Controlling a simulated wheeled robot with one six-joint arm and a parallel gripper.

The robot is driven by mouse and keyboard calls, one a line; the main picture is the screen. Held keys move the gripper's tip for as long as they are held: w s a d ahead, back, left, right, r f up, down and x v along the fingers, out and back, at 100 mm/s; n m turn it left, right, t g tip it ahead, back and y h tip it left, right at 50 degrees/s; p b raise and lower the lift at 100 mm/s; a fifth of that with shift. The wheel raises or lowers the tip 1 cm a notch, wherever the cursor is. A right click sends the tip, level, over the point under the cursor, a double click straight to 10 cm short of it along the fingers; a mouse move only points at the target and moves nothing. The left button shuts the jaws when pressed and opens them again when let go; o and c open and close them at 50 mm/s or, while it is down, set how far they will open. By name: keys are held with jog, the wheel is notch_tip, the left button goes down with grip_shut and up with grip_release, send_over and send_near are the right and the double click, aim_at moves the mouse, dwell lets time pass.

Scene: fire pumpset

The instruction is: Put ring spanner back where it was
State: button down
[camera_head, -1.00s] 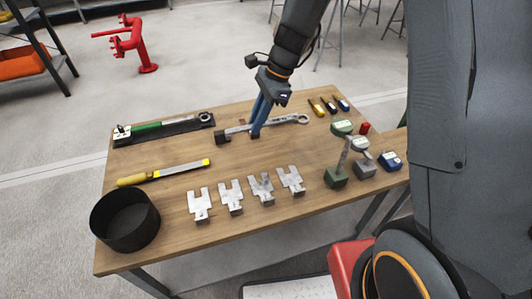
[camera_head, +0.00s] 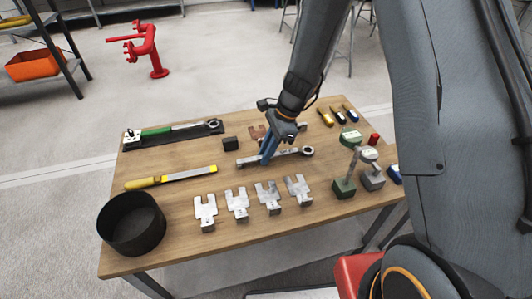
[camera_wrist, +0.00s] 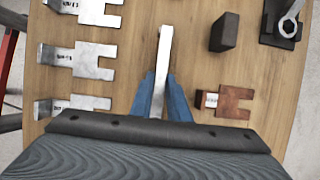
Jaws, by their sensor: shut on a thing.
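The ring spanner (camera_head: 290,153) is a long grey bar with a ring at its right end in the head view. It lies level, close above or on the wooden table; I cannot tell which. My gripper (camera_head: 267,159) points down with its blue fingers shut on the spanner's shaft. In the wrist view, the spanner (camera_wrist: 164,50) runs away between the two blue fingers of my gripper (camera_wrist: 160,100), and the ring end is out of sight.
A black block (camera_head: 230,143) and a copper-brown forked plate (camera_wrist: 236,101) lie behind the spanner. Several silver forked plates (camera_head: 238,204) stand in front. A file (camera_head: 172,177), a black bin (camera_head: 132,222) and a torque wrench on a dark tray (camera_head: 152,144) are left.

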aim_at(279, 153)
jog(key=shift+f, duration=0.1)
jog(key=c, duration=1.7)
grip_release()
jog(key=s+v, duration=0.1)
jog(key=v, duration=1.1)
jog(key=s+d+r+n+h, duration=0.1)
jog(key=s+d+r+n, duration=0.1)
jog(key=s+d+n, duration=0.2)
jog(key=s+d+r+n+h, duration=0.1)
jog(key=s+d+n+h, duration=0.1)
jog(key=s+d+n, duration=0.2)
jog(key=s+d+r+n+t+h, duration=0.1)
jog(key=s+d+n, duration=0.4)
jog(key=s, duration=0.6)
jog(key=shift+r+n, duration=0.85)
jog(key=shift+n, duration=0.05)
jog(key=shift+a, duration=0.1)
jog(key=shift+s+a+r+n+p, duration=0.1)
jog(key=shift+a+r+n+p, duration=0.2)
jog(key=shift+a+p, duration=0.3)
jog(key=shift+a+r+n+p, duration=0.2)
jog(key=shift+a+r+p, duration=0.25)
jog(key=shift+a, duration=0.2)
